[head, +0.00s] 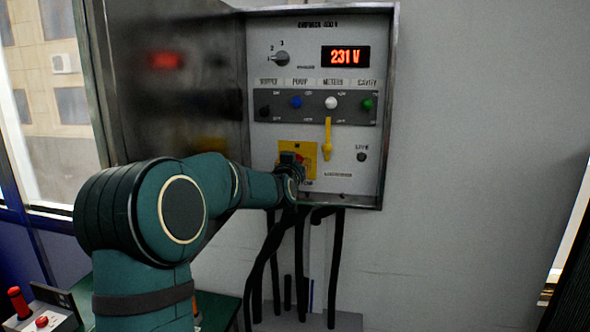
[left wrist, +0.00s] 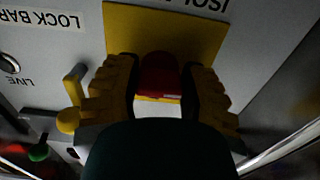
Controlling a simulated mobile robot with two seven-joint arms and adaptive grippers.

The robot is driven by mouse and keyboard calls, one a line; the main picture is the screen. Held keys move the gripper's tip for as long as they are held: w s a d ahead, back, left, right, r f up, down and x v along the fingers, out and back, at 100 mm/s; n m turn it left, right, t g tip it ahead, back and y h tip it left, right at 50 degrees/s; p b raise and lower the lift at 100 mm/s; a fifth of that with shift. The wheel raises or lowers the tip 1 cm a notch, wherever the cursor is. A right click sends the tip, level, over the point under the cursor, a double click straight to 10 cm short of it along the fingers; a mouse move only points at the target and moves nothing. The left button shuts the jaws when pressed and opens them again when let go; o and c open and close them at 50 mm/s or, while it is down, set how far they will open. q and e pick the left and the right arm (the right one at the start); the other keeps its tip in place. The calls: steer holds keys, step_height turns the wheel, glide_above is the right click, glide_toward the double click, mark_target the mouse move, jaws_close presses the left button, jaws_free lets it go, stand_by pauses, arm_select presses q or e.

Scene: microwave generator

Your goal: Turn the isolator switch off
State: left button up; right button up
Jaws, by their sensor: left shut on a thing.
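The isolator switch has a red handle (left wrist: 160,76) on a yellow plate (left wrist: 205,30), with part of the label "ISOL" beside it in the left wrist view. In the head view the yellow plate (head: 310,149) is low on the panel, and my left gripper (head: 291,164) covers most of the handle. My left gripper (left wrist: 160,92) has one finger on each side of the red handle and is shut on it. The handle's exact angle is hard to tell. My right gripper is not in view.
The yellow lock bar (head: 327,140) hangs down just right of the plate; its round end also shows in the left wrist view (left wrist: 68,121). Above are a row of coloured toggles (head: 331,103) and a red display (head: 345,57) reading 231 V. The open cabinet door (head: 180,90) stands left.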

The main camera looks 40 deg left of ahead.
arm_select(q)
steer(key=o, duration=1.2)
steer(key=shift+s, duration=0.1)
steer(key=v, duration=1.1)
steer(key=shift+s+d, duration=0.15)
steer(key=shift+s, duration=0.2)
